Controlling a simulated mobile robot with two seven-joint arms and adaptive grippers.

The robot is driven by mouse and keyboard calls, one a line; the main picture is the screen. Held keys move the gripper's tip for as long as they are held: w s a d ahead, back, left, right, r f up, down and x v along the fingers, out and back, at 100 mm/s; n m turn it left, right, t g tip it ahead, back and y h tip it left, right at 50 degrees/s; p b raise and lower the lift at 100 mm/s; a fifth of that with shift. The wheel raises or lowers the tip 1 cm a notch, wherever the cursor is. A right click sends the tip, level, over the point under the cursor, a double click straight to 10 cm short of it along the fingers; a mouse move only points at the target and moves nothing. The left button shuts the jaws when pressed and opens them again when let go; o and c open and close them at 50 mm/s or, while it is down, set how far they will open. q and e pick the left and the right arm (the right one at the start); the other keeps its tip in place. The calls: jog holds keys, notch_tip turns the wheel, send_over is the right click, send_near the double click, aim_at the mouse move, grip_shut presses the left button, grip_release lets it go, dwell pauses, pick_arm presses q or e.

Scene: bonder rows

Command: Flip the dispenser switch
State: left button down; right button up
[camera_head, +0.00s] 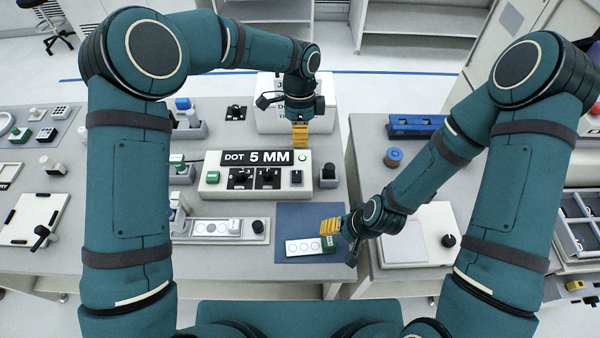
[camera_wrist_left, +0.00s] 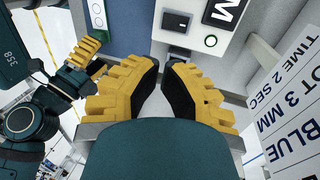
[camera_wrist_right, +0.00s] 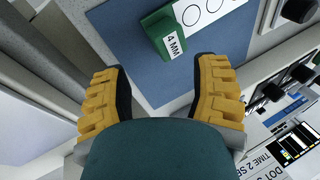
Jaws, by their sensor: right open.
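The white dispenser (camera_head: 212,187) has a "DOT 5 MM" display, two black knobs and a black rocker switch (camera_head: 296,177) at its right end. The rocker switch also shows in the left wrist view (camera_wrist_left: 177,22), beside a green-ringed button (camera_wrist_left: 211,41). My left gripper (camera_head: 300,143) hangs above the dispenser's back right end. Its fingertips are close together with a narrow gap, and I see nothing held. My right gripper (camera_head: 330,226) is open and empty above the blue mat (camera_head: 295,218), near a green block marked "4 MM" (camera_wrist_right: 163,37) on a white circle strip (camera_head: 303,246).
A white box with printed text (camera_head: 268,118) stands behind the dispenser, close to my left gripper. A small grey unit with a black top (camera_head: 328,171) stands just right of the dispenser. A slide tray (camera_head: 218,230) lies in front. A blue spool (camera_head: 393,157) stands on the right table.

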aim_at(300, 188)
pick_arm(q)
jog(key=x, duration=1.4)
jog(key=shift+p, duration=0.4)
pick_arm(e)
jog(key=shift+r, duration=0.4)
pick_arm(q)
jog(key=shift+f, duration=0.1)
pick_arm(e)
jog(key=shift+f, duration=0.1)
pick_arm(q)
jog(key=shift+s+f+b, duration=0.3)
jog(key=shift+f+b, duration=0.4)
jog(key=shift+b, duration=0.45)
pick_arm(e)
notch_tip(300, 188, down, 2)
jog(key=shift+f, duration=0.1)
pick_arm(q)
jog(key=shift+s+a+r, duration=0.1)
jog(key=shift+s, duration=0.05)
jog(key=shift+r, duration=0.15)
pick_arm(e)
jog(key=shift+r, duration=0.25)
pick_arm(q)
jog(key=shift+p+v, duration=0.5)
jog(key=shift+v, duration=0.25)
pick_arm(e)
jog(key=shift+r, duration=0.25)
